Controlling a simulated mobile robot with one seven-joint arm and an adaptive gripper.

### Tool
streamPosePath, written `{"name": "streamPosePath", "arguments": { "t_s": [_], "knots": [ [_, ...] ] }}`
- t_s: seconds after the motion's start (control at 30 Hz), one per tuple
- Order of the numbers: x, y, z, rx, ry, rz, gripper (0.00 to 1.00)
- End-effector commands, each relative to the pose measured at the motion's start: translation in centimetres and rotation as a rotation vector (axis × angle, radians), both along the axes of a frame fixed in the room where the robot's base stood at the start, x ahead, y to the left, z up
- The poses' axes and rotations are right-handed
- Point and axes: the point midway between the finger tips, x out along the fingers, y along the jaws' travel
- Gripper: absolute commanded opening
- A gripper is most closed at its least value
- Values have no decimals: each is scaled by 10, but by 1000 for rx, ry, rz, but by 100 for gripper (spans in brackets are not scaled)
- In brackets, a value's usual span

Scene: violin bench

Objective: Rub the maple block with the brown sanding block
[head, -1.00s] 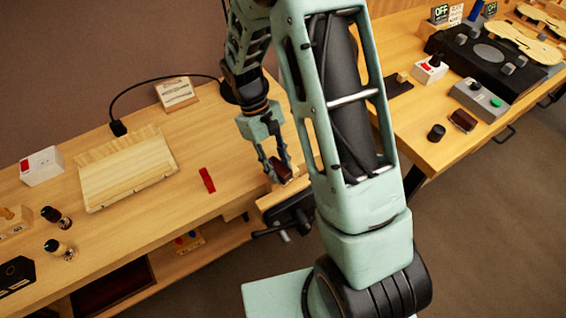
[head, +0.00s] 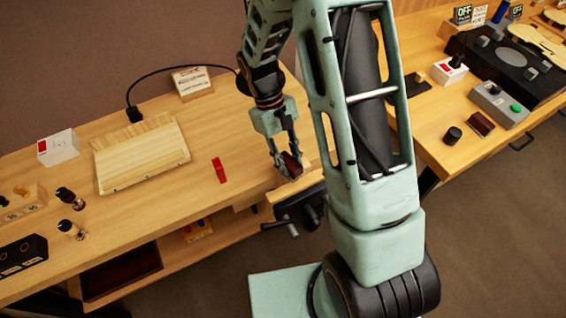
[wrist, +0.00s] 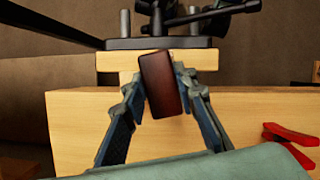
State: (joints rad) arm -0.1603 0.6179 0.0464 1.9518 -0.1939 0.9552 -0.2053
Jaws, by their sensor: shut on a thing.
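My gripper (head: 289,172) is shut on a dark brown block (head: 291,165), which looks like the sanding block. In the wrist view the brown block (wrist: 162,85) stands upright between my two fingers, its broad face toward the camera. A pale wood piece (wrist: 127,77), perhaps the maple block, shows behind it, between the vise's wooden jaw (wrist: 115,61) and the bench edge. The brown block overlaps this pale wood in the picture; I cannot tell whether they touch. In the head view my gripper is above the vise (head: 300,206) and hides the pale piece.
A red tool (head: 219,170) lies on the bench left of my gripper. A pale board (head: 142,155) lies farther left, with a white switch box (head: 58,147) beyond it. Another dark reddish block (head: 480,124) lies on the right bench.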

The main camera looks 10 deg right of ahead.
Motion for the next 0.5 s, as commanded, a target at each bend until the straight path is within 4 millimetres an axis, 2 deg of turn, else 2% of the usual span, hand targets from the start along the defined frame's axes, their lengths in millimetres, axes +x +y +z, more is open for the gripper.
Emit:
{"name": "streamPosePath", "arguments": {
  "t_s": [0.27,0.5],
  "knots": [
    [3,-12,-2,-3,1,-2,0],
    [9,-31,-1,-2,1,-1,0]
  ]
}}
